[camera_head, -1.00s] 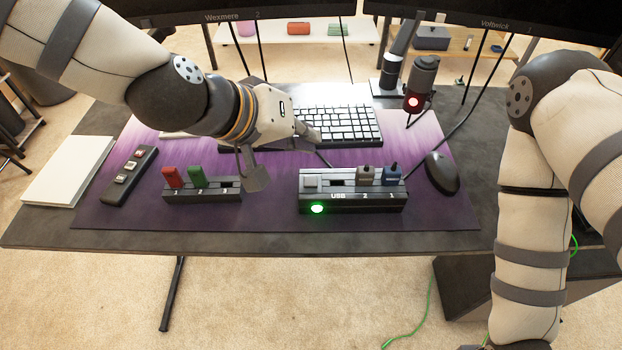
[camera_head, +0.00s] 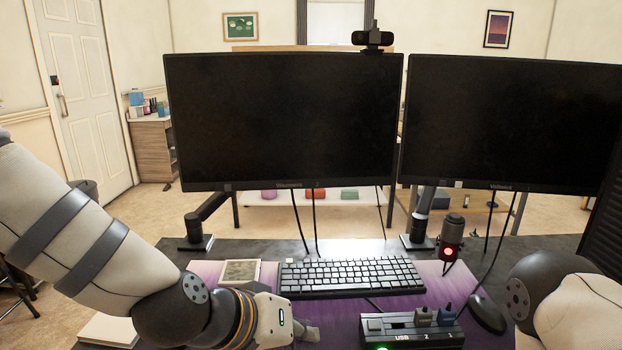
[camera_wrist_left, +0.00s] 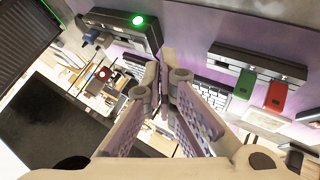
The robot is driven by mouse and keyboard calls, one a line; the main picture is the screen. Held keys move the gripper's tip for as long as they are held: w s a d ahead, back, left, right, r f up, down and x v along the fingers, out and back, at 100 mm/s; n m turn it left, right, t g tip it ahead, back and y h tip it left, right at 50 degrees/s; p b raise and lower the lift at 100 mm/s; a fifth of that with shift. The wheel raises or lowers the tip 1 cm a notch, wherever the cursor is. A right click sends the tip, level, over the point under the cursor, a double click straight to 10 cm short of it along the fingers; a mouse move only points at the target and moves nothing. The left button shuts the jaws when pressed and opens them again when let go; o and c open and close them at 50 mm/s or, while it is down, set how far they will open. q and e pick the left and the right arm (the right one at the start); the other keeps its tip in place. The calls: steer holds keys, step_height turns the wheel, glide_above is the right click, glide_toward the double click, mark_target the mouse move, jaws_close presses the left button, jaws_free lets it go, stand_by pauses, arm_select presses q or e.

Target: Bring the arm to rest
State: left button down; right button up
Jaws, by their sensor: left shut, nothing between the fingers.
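My left arm comes in from the left over the desk. My left gripper (camera_head: 308,334) is at the bottom of the head view, in front of the keyboard and left of the USB hub (camera_head: 410,334). In the left wrist view the gripper (camera_wrist_left: 165,72) has its fingers together with nothing between them. The hub (camera_wrist_left: 125,27) is at the top left there, with a green light. A black holder (camera_wrist_left: 258,62) with a green stick (camera_wrist_left: 244,84) and a red stick (camera_wrist_left: 277,95) is at the right. My right arm shows at the head view's right edge; its gripper is out of view.
Two dark monitors, left (camera_head: 285,120) and right (camera_head: 510,125), stand at the back of the desk. The keyboard (camera_head: 350,276), a microphone (camera_head: 451,236) with a red light and a mouse (camera_head: 487,313) are close by. Cables hang behind the keyboard.

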arm_select(q)
steer(key=s+a+f+g+y, duration=0.1)
steer(key=s+a+f, duration=0.2)
steer(key=f, duration=0.2)
steer(key=s+a+f+n+g+y, duration=0.1)
steer(key=s+a+f, duration=0.1)
steer(key=s+f, duration=0.25)
steer(key=s+a+f+g+y, duration=0.1)
steer(key=s+a+f, duration=0.15)
steer(key=f, duration=0.35)
steer(key=s+a+f+g+y, duration=0.1)
steer(key=s+a+f, duration=0.2)
steer(key=s, duration=0.4)
steer(key=s+a+f+g+y, duration=0.1)
steer(key=s+a+f+g, duration=0.1)
steer(key=s+a, duration=0.3)
steer(key=s+a+f+g+y, duration=0.1)
steer(key=s+a+f, duration=0.4)
steer(key=s, duration=0.5)
steer(key=shift+g+y, duration=0.3)
steer(key=shift+g, duration=0.1)
